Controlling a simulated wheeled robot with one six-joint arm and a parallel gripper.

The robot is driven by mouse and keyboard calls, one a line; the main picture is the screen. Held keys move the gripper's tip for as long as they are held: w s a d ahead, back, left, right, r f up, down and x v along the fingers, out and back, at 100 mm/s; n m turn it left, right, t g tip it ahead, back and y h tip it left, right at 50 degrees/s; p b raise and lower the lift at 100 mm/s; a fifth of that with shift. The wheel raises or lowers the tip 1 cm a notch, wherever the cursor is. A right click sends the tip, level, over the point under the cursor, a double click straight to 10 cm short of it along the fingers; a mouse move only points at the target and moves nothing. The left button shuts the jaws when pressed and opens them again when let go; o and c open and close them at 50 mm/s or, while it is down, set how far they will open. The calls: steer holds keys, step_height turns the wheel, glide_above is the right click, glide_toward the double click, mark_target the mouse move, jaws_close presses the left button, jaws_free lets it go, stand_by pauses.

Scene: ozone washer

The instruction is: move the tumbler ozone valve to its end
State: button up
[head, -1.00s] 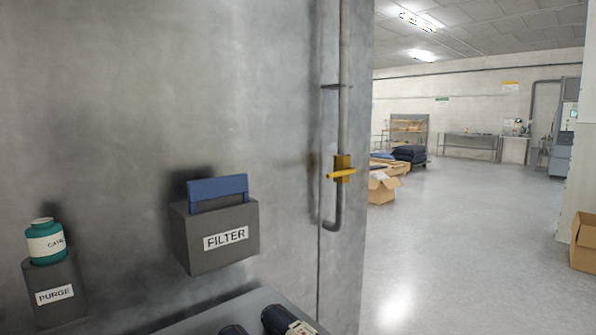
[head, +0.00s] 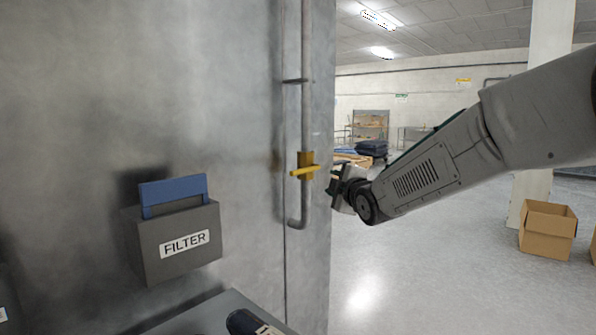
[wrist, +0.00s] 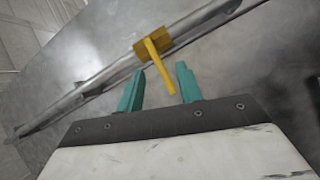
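The valve is a yellow block with a yellow lever (head: 304,171) on a grey vertical pipe (head: 305,120) at the wall's right edge. In the head view the lever lies nearly level and points left. In the wrist view the yellow lever (wrist: 160,66) reaches down from its block between the two teal fingers. My gripper (wrist: 160,84) is open, with a finger on each side of the lever and gaps showing. In the head view my gripper (head: 345,187) is just right of the valve, its fingers hard to make out. Contact with the lever cannot be told.
A grey FILTER holder (head: 175,240) with a blue plate (head: 173,195) is fixed to the wall at left. A grey ledge (head: 205,312) is below it. A cardboard box (head: 547,232) stands on the floor at right. Open floor lies between.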

mark_target(302, 173)
steer(key=w+a+n+y, duration=0.1)
steer(key=a, duration=0.1)
steer(key=w+a+n+t+y, duration=0.1)
steer(key=a, duration=0.1)
steer(key=w+a+n+y, duration=0.1)
steer(key=a+n, duration=0.1)
steer(key=shift+w+a, duration=0.15)
steer(key=shift+a, duration=0.25)
steer(key=x, duration=0.7)
steer(key=shift+w+r, duration=0.15)
steer(key=shift+r, duration=0.15)
jaws_close()
